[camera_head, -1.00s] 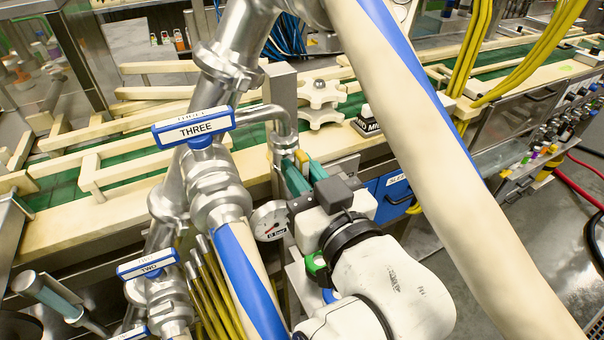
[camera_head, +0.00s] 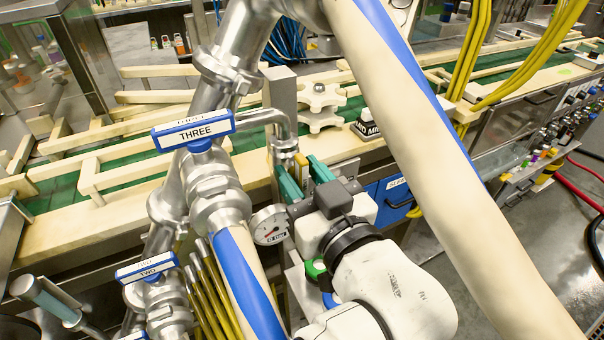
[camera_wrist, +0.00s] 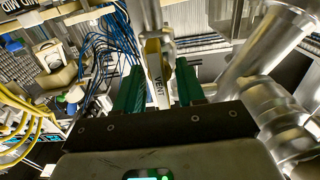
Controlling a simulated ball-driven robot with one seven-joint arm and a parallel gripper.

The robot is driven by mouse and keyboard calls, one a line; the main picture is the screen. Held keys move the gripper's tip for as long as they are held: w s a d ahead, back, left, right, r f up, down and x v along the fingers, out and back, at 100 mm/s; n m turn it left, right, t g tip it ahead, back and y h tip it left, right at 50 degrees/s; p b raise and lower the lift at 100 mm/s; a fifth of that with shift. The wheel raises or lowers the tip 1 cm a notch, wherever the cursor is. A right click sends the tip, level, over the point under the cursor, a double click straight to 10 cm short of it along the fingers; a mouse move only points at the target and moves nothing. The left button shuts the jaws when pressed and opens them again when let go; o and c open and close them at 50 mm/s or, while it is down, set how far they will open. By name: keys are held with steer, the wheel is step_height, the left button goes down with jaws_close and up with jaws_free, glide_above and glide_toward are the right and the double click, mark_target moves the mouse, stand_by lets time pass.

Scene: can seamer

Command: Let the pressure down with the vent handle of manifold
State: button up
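The vent handle (camera_wrist: 158,68), a pale yellowish lever marked VENT, stands between my two green fingers in the wrist view. Its yellow end (camera_head: 301,160) shows between the fingers in the head view, below a bent metal pipe. My gripper (camera_head: 304,174) is open around the handle, with a gap on each side; it also shows in the wrist view (camera_wrist: 159,88). The manifold (camera_head: 212,190) is a metal pipe assembly to the left. A round pressure gauge (camera_head: 269,226) sits just left of my gripper; its reading is too small to tell.
Blue valve handles marked THREE (camera_head: 194,131) and TWO (camera_head: 147,267) stick out left of my gripper. A large cream and blue pipe (camera_head: 420,130) crosses at the right. A conveyor (camera_head: 110,215) lies behind. Yellow tubes (camera_head: 207,285) stand below the manifold.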

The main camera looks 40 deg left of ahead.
steer(key=b+v, duration=0.1)
steer(key=v, duration=0.9)
steer(key=shift+s+d, duration=0.15)
steer(key=shift+d, duration=0.2)
steer(key=shift+f, duration=0.1)
steer(key=w+d+f+m+h+p, duration=0.15)
steer(key=d+f+m+h, duration=0.3)
steer(key=d+f, duration=0.6)
steer(key=w+d+f+m+h, duration=0.25)
steer(key=d+f+h, duration=0.35)
steer(key=d+f, duration=0.45)
steer(key=s+d+f+m+g+h, duration=0.3)
steer(key=s+d+f, duration=0.3)
steer(key=s+d, duration=0.3)
steer(key=s+d+f+m+g+h+p, duration=0.1)
steer(key=s+d+f+m+g+h, duration=0.1)
steer(key=s+d+f, duration=0.4)
steer(key=s+d+m+h, duration=0.1)
steer(key=s+d+m, duration=0.1)
steer(key=d, duration=0.2)
steer(key=shift+s+d+f+g, duration=0.35)
steer(key=shift+s+d+g, duration=0.05)
steer(key=shift+f, duration=0.1)
